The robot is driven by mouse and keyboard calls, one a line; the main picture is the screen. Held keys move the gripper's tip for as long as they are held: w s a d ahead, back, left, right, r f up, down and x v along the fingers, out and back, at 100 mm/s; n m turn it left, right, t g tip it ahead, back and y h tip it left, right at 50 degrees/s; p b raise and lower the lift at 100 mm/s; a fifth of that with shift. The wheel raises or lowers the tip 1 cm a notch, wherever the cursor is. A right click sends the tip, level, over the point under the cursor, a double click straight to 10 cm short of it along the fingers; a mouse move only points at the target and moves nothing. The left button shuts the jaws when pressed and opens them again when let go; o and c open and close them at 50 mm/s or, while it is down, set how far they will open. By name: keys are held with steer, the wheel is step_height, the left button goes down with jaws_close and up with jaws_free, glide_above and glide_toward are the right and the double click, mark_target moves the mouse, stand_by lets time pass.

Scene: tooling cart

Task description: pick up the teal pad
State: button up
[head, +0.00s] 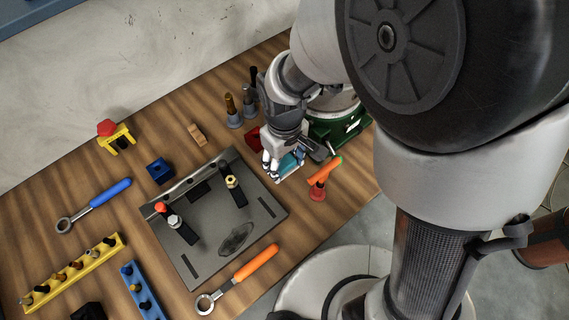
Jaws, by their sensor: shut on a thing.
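The teal pad (289,162) is at the right part of the wooden worktop, right of the grey metal plate. My gripper (283,163) reaches down from above and is shut on the teal pad. The fingers cover part of the pad. A pale strip shows along the pad's lower edge. I cannot tell whether the pad touches the surface below it.
An orange-handled tool on a red base (318,190) stands close right of my gripper. A red block (253,138) and a green machine (345,127) are close behind. The grey plate (205,240) with upright posts lies left. Bare wood (310,240) shows in front.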

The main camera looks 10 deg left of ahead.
mark_target(284, 162)
step_height(284, 162, up, 15)
steer(key=p, duration=0.4)
steer(key=shift+f, duration=0.1)
steer(key=o, duration=0.4)
steer(key=c, duration=0.3)
